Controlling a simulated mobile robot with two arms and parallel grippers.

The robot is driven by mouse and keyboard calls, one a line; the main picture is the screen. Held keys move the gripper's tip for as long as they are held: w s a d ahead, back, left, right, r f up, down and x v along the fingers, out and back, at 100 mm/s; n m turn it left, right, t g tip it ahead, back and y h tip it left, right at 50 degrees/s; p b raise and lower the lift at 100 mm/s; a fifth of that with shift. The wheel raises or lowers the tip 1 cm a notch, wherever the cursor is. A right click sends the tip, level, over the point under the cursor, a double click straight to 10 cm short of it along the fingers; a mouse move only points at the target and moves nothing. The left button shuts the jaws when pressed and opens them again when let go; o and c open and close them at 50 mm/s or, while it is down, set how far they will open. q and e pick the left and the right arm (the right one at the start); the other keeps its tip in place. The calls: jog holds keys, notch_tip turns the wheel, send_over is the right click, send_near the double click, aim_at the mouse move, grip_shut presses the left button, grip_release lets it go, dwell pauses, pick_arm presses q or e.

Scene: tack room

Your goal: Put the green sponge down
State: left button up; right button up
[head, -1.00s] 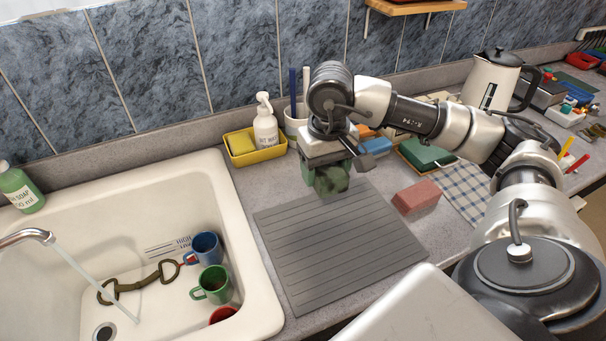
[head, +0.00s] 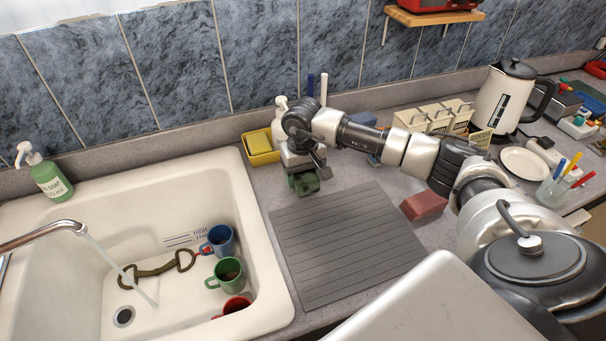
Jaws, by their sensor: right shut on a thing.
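My right gripper (head: 302,172) points down over the back of the counter, between the yellow tray and the ribbed grey mat. It is shut on the green sponge (head: 306,185), a dark mottled green block. The sponge is partly hidden by the gripper, and I cannot tell whether its underside touches the counter. My left gripper is not in view.
The yellow tray (head: 262,159) holds a yellow sponge (head: 258,142) and stands left of my gripper. The grey mat (head: 345,245) is bare. A red block (head: 423,205) lies right of it.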

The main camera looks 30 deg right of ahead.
jog(key=shift+d+f, duration=0.1)
jog(key=shift+f, duration=0.65)
jog(key=shift+f, duration=0.1)
jog(key=shift+f+b, duration=0.35)
jog(key=o, duration=0.7)
